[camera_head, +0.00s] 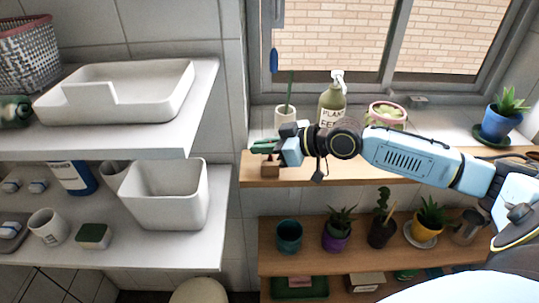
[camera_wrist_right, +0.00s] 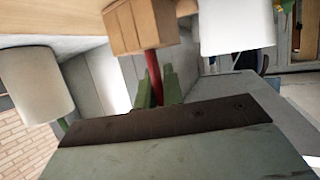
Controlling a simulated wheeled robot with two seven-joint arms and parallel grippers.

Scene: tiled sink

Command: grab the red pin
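The red pin (camera_wrist_right: 153,68) shows in the right wrist view. One end meets a small wooden block (camera_wrist_right: 143,25), and the other runs down between my two green fingertips. My right gripper (camera_wrist_right: 157,90) has its fingers close together, one on each side of the pin, with no clear gap seen. In the head view my right gripper (camera_head: 264,147) is over the left end of the wooden shelf, just above the wooden block (camera_head: 271,170). The pin cannot be made out there. My left gripper is not in view.
A white cup (camera_head: 285,117) with a green stick stands behind my gripper. A plant feed bottle (camera_head: 332,102) and a pink pot (camera_head: 385,115) stand on the sill. Potted plants fill the lower wooden shelf (camera_head: 300,262). White shelves with a basin (camera_head: 120,95) are on the left.

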